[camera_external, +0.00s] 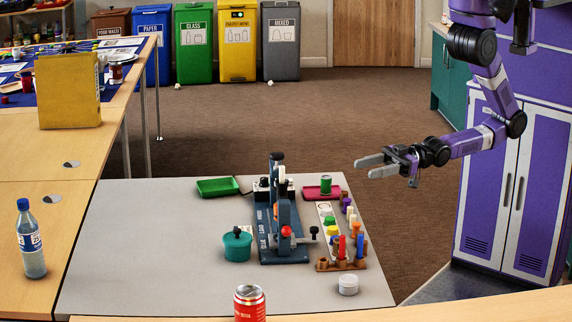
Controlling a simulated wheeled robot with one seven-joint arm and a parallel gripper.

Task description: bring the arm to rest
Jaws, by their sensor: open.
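My gripper (371,166) is open and empty. It hangs in the air at the right, above and beyond the right edge of the grey table top (140,240), pointing left. My purple arm reaches down to it from the upper right. Nothing touches the fingers. No object lies between them.
A blue press-like stand (284,250) stands mid-table. Around it are a green tray (217,187), a red tray (312,193), a teal pot (237,246), a wooden rack (326,265) with coloured pieces and a white jar (348,284). A red can (249,304) stands in front. The table's left part is clear.

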